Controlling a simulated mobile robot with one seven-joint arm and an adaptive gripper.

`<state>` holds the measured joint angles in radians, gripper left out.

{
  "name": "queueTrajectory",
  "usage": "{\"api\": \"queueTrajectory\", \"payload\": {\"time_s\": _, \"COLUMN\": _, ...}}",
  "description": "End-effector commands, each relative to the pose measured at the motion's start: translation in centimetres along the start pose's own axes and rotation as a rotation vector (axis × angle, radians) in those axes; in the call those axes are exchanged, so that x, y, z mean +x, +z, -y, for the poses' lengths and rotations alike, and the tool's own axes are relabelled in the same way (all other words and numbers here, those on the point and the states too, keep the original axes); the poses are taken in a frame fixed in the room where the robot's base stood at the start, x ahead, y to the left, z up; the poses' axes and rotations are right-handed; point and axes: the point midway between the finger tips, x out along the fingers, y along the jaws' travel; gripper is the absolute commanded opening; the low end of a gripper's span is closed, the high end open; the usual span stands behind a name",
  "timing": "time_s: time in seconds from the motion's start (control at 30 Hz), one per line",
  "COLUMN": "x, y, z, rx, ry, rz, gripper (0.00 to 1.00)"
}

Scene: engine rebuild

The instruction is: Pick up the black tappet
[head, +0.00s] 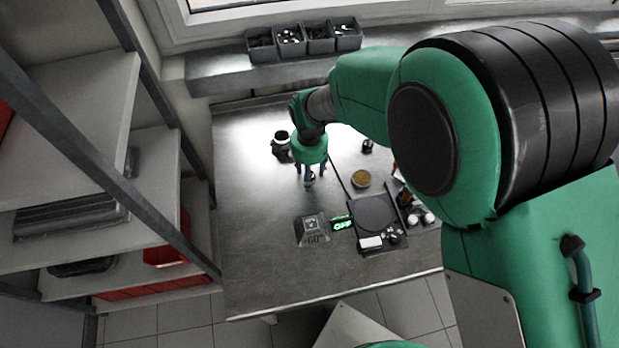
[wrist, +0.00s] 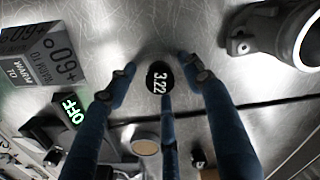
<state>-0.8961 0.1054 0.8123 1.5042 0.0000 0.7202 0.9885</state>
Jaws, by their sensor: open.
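The black tappet, a small round black piece marked 3.22 (wrist: 159,77), sits on the grey metal worktop (head: 255,270) in the wrist view. My gripper (head: 311,172) has three blue fingers and is open above the worktop. In the wrist view the gripper (wrist: 160,84) has its fingers spread around the tappet, one on the left, one on the right and one below. The lower fingertip overlaps the tappet's lower edge in the picture; I cannot tell whether it touches. In the head view the fingers mostly hide the tappet.
A dark cylindrical part (head: 281,147) stands left of my gripper; it shows large in the wrist view (wrist: 275,33). A box marked +60 (head: 312,231), a green OFF display (head: 342,223) and a black plate (head: 376,213) lie nearer the front. A tan disc (head: 361,179) is right.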

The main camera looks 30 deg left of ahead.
Motion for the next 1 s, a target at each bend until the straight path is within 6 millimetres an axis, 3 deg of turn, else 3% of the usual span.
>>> {"api": "queueTrajectory", "payload": {"time_s": 0.57, "x": 0.22, "y": -0.02, "z": 0.03, "rx": 0.000, "ry": -0.001, "rz": 0.000, "gripper": 0.51}}
{"api": "queueTrajectory", "payload": {"time_s": 0.63, "x": 0.22, "y": -0.02, "z": 0.03, "rx": 0.000, "ry": -0.001, "rz": 0.000, "gripper": 0.43}}
{"api": "queueTrajectory", "payload": {"time_s": 0.83, "x": 0.22, "y": -0.02, "z": 0.03, "rx": 0.000, "ry": 0.000, "rz": 0.000, "gripper": 0.03}}
{"api": "queueTrajectory", "payload": {"time_s": 1.0, "x": 0.21, "y": -0.02, "z": 0.04, "rx": 0.000, "ry": -0.001, "rz": 0.000, "gripper": 0.02}}
